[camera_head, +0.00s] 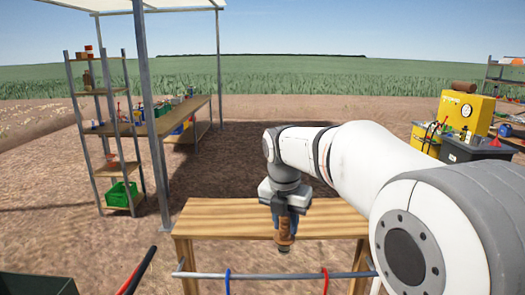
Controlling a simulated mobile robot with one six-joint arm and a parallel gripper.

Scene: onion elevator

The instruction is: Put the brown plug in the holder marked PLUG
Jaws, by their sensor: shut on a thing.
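My gripper (286,213) points down over the near wooden bench (225,215). It is shut on the brown plug (284,231), which hangs below the fingers roughly upright, with a dark lower end. The plug overlaps the bench's front edge in the picture; I cannot tell how high it is above the bench. I cannot make out a holder marked PLUG in this view.
A grey rail (255,275) with a blue hook and a red hook runs in front of the bench. A yellow machine (462,112) stands right. The bench top's left part looks clear.

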